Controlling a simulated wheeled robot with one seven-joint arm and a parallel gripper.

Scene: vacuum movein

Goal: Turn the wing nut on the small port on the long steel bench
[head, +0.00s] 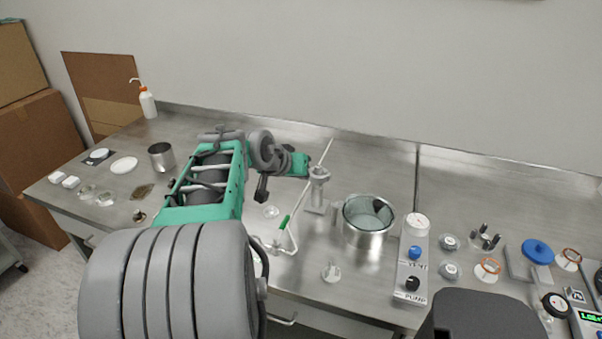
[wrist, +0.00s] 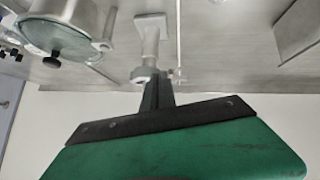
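The small port (head: 318,187) is a grey steel stem with a flared flange top, standing on a flat foot on the long steel bench (head: 365,160). It also shows in the wrist view (wrist: 149,42), upside down, with its round flange close to my black fingers. My gripper (wrist: 156,92) has a green body and dark fingers, seen edge-on, that reach to beside the flange. I cannot tell whether they touch it. In the head view its green body (head: 300,164) is just left of the port's top. The wing nut is not clearly distinguishable. The gap between my fingers is hidden.
A glass-topped steel chamber (head: 368,220) stands right of the port, with a vent and pump panel (head: 412,262) beyond it. A green-handled valve (head: 285,224) is in front, left of the port. Bench behind the port is clear.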

